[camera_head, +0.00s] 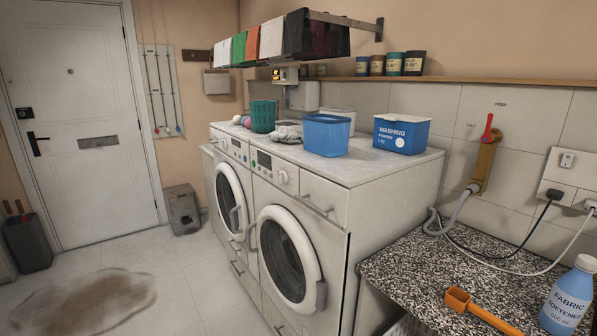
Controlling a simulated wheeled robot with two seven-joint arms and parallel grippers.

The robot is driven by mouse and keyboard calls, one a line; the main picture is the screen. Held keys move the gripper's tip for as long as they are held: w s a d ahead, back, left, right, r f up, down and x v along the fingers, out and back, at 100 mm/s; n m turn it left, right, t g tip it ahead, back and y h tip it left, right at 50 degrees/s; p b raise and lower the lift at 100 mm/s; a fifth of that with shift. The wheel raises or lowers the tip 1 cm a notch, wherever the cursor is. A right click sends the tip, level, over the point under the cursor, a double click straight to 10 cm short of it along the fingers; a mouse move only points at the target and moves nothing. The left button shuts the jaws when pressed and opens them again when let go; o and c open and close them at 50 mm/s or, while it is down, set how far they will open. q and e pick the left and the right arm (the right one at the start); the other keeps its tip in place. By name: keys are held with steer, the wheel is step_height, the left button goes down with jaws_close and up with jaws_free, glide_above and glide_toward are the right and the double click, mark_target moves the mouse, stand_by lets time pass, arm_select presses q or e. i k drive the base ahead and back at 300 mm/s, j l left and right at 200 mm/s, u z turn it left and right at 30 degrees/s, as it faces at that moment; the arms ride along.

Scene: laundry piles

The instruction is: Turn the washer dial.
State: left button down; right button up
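Two white front-loading machines stand side by side against the wall. The nearer machine (340,225) has a round white dial (283,177) on its front panel, right of a dark display (264,160). Its round door (288,258) looks shut. The farther machine (213,165) has a smaller dial (222,143) near the left end of its panel. The frame does not show which one is the washer, and the dial marks are too small to read. Neither of my grippers is in view.
A blue tub (326,135), a green basket (263,116) and a washing powder box (401,134) stand on the machines. A speckled counter (400,268) at right holds an orange scoop (459,300) and a softener bottle (567,300). The floor before the machines is clear except a brown patch (85,300).

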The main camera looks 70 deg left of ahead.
mark_target(282, 177)
steer(key=u, duration=2.4)
